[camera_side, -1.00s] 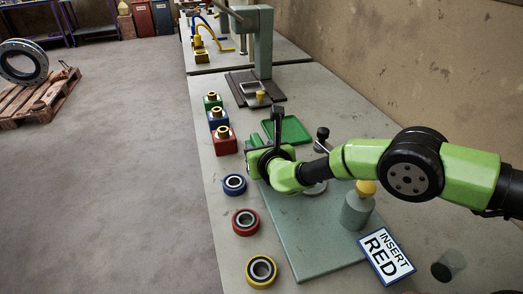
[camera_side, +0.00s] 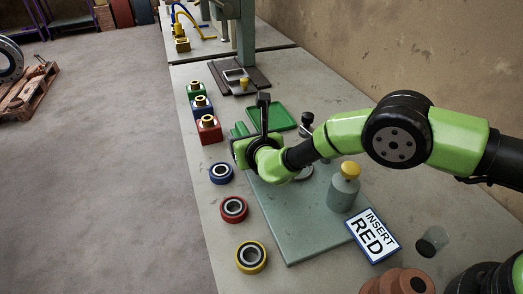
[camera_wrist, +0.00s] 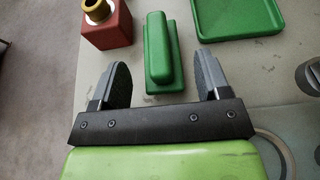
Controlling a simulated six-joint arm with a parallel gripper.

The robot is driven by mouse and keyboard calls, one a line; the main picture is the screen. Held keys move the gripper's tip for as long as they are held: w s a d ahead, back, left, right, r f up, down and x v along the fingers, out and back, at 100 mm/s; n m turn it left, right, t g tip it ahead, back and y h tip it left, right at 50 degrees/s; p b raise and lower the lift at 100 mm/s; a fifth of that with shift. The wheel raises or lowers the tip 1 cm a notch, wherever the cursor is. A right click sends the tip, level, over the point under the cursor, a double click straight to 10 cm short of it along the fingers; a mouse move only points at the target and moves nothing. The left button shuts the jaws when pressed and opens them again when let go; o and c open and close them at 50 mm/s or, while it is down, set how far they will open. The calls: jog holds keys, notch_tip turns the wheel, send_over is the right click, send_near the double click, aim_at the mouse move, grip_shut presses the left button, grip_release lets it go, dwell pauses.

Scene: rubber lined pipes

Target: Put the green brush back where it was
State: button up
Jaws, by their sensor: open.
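The green brush (camera_wrist: 158,48), a long block with a raised grip, lies on the bench in the wrist view. My gripper (camera_wrist: 163,72) is open, with one grey finger to the left of the brush and one to the right. Gaps show on both sides, and the fingers do not grip it. The brush's near end is close to the gripper's black bar. In the side view my gripper (camera_side: 240,147) is low over the bench, and a bit of green behind it is probably the brush, mostly hidden.
A green tray (camera_side: 281,125) lies just beyond. Red (camera_side: 208,131), blue and green blocks with brass tops line the left edge. Blue, red and yellow rings (camera_side: 251,257) lie nearer. A grey mat (camera_side: 297,230), a yellow-topped canister (camera_side: 344,192) and an "INSERT RED" sign (camera_side: 373,235) are to the right.

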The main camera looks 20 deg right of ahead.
jog(key=v, duration=1)
jog(key=shift+s+r, duration=0.15)
jog(key=shift+s, duration=0.05)
jog(key=d+r+m+g+h, duration=0.3)
jog(key=d+r+m+h, duration=0.4)
jog(key=d+r+m, duration=0.6)
jog(key=s+d+r+m+g, duration=0.5)
jog(key=s+d+r+m, duration=0.1)
jog(key=s+d+m, duration=0.4)
jog(key=s+a+r+m+y, duration=0.1)
jog(key=s+r+m+y, duration=0.1)
jog(key=s+m+y, duration=0.2)
jog(key=s+a+r+m+t+y, duration=0.1)
jog(key=s+m+y, duration=0.4)
jog(key=s+m, duration=0.5)
notch_tip(320, 180, up, 2)
jog(key=a+m, duration=0.1)
jog(key=m, duration=0.2)
jog(key=shift+s+r+t, duration=0.2)
jog(key=shift+s+t, duration=0.05)
jog(key=shift+t, duration=0.05)
